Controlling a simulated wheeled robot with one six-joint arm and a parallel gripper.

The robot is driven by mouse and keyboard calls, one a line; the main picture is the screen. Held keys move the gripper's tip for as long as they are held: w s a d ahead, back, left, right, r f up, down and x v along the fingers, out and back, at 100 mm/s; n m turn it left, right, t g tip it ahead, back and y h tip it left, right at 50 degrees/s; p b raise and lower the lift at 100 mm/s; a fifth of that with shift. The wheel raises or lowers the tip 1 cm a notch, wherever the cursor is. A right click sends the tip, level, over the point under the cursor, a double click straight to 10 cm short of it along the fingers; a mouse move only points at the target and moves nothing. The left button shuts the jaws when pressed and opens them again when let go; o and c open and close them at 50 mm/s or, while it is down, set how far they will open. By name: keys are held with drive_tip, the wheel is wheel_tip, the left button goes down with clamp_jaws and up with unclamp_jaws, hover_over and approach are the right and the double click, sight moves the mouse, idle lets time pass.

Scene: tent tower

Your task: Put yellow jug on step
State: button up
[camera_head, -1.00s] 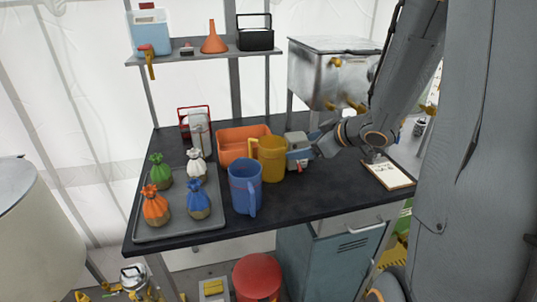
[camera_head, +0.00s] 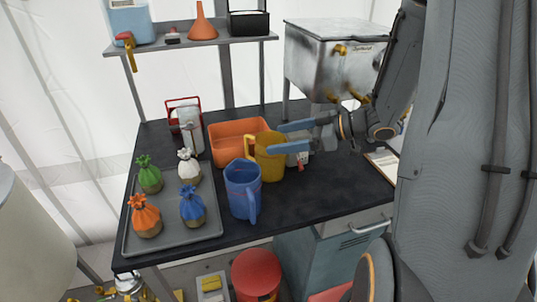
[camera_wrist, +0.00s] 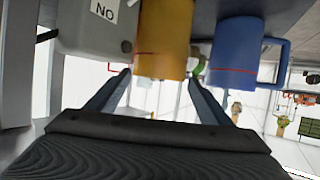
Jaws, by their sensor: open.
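The yellow jug (camera_head: 270,160) stands upright on the dark tabletop, its handle toward the left. In the wrist view the jug (camera_wrist: 163,40) appears upside down, between and beyond the two fingers. My gripper (camera_head: 275,137) is open, its blue fingers pointing left at the jug's upper right side. One finger overlaps the jug in the head view, and I cannot tell whether it touches. The wrist view shows the open gripper (camera_wrist: 160,80) with nothing clamped. I cannot make out a step for certain.
A blue jug (camera_head: 243,190) stands close left of the yellow one, an orange bin (camera_head: 236,132) behind. A grey box (camera_head: 298,155) is to the right. A tray (camera_head: 185,238) holds several tied sacks. A red-topped drum (camera_head: 255,275) stands below.

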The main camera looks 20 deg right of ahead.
sight(259, 143)
drive_tip(key=shift+f+p+x, duration=0.1)
drive_tip(key=shift+p+x, duration=0.45)
drive_tip(key=shift+x, duration=1.45)
drive_tip(key=shift+f+p+x, duration=0.15)
drive_tip(key=shift+p+x, duration=0.35)
drive_tip(key=shift+x, duration=1.5)
drive_tip(key=shift+d, duration=0.1)
drive_tip(key=shift+c, duration=0.3)
drive_tip(key=c, duration=0.8)
drive_tip(key=shift+r, duration=0.1)
